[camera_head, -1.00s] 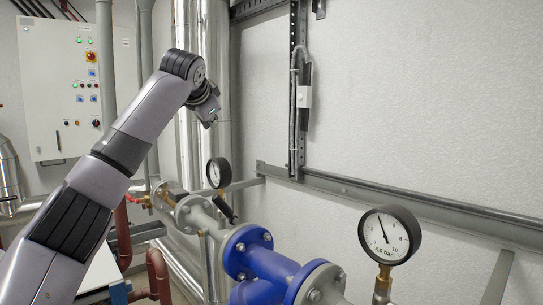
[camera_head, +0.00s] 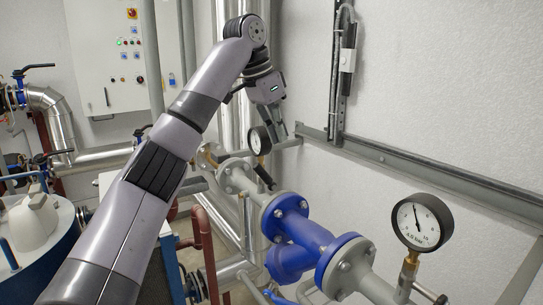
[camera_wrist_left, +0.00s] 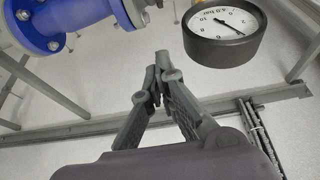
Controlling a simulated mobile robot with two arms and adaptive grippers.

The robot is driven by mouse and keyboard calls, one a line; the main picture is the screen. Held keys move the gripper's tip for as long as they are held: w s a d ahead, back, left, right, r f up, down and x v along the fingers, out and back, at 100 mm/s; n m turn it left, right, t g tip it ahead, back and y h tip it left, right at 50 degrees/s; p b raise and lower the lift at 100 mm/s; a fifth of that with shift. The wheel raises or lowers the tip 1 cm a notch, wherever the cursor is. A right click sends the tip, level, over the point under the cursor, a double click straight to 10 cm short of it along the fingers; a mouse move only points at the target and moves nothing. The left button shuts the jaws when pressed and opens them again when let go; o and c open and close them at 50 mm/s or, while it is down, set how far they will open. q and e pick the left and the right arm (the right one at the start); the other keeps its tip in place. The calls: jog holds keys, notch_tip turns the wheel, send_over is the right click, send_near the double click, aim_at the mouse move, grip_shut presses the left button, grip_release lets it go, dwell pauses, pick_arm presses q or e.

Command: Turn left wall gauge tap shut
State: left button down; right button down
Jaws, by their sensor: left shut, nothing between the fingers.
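The left gauge (camera_head: 259,140), round with a white face and black rim, stands on the pipe run in the middle of the head view. A black lever (camera_head: 265,177) shows below it and appears to be its tap handle. My left gripper (camera_head: 279,131) hangs beside the gauge, pointing down, with its fingers shut and empty. In the left wrist view, the fingertips (camera_wrist_left: 163,66) meet below and left of a gauge (camera_wrist_left: 226,30). The tap handle is not clear there. I cannot tell whether the gripper touches anything. My right gripper is not in view.
A second gauge (camera_head: 422,222) stands at the right on a brass stem. Blue flanged pipework (camera_head: 300,240) lies between the gauges. A grey rail (camera_head: 400,160) runs along the wall. A control cabinet (camera_head: 105,65) hangs at the back left. The white wall above the rail is mostly bare.

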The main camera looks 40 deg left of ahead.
aim_at(266, 178)
pick_arm(q)
jog(key=f, duration=0.1)
jog(key=s+f+p, duration=0.1)
jog(key=f, duration=0.1)
jog(key=s+a+f, duration=0.1)
jog(key=f, duration=0.1)
jog(key=shift+s, duration=0.15)
jog(key=shift+d, duration=0.1)
jog(key=shift+f, duration=0.1)
